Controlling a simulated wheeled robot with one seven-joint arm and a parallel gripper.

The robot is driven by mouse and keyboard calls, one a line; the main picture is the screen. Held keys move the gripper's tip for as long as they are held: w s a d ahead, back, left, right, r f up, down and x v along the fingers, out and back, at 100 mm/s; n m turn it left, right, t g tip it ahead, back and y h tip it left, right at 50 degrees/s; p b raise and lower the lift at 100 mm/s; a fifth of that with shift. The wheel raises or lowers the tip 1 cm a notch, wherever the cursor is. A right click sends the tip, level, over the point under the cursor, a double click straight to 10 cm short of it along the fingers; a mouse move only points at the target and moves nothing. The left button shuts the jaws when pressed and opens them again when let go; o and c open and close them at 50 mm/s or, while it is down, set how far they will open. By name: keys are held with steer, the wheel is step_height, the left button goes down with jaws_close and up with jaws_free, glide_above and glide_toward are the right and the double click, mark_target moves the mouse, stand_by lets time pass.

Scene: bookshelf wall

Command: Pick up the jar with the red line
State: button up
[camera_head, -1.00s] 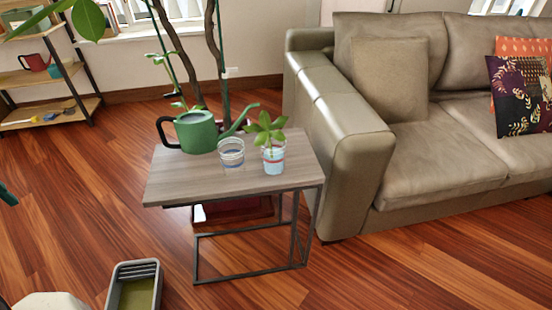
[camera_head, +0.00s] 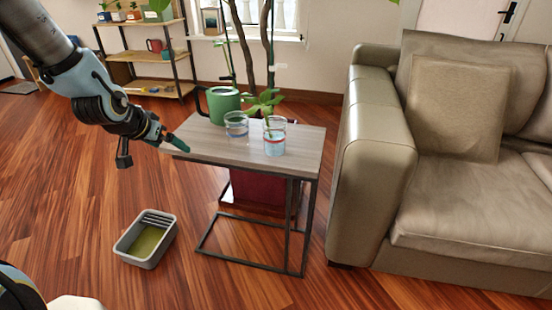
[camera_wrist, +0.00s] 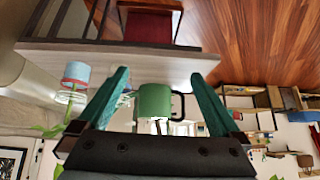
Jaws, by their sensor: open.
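The jar with the red line (camera_head: 274,143) is clear, holds bluish water and a green cutting, and stands upright near the front right of the small side table (camera_head: 300,150). It also shows upside down at the left of the wrist view (camera_wrist: 76,73). A second clear jar with a blue line (camera_head: 236,127) stands left of it; in the wrist view my left finger partly hides it. My gripper (camera_head: 172,142) is at the table's left edge, left of both jars. In the wrist view my gripper (camera_wrist: 160,78) has its teal fingers spread and nothing between them touching.
A green watering can (camera_head: 223,106) stands at the back of the table, behind the blue-line jar. A beige sofa (camera_head: 375,170) stands close to the table's right side. A grey tray (camera_head: 147,240) lies on the floor. A shelf (camera_head: 150,55) is at the back left.

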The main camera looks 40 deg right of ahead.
steer(key=s+d+f+m+g+h+b, duration=0.1)
steer(key=s+d+f+m+h+b, duration=0.1)
steer(key=d, duration=0.5)
steer(key=s+d+f+m+h+b, duration=0.1)
steer(key=s+d+f+h, duration=0.15)
steer(key=d, duration=0.35)
steer(key=m+g+h+b, duration=0.1)
steer(key=h+b, duration=0.1)
steer(key=h, duration=0.1)
glide_toward(267, 139)
steer(key=s+x, duration=0.1)
steer(key=x, duration=0.4)
steer(key=w+x, duration=0.1)
steer(key=x, duration=0.2)
steer(key=shift+d+p, duration=0.1)
steer(key=shift+p, duration=0.25)
steer(key=shift+f+x, duration=0.2)
steer(key=shift+x, duration=2.65)
steer(key=shift+s, duration=0.15)
steer(key=shift+c, duration=0.4)
jaws_close()
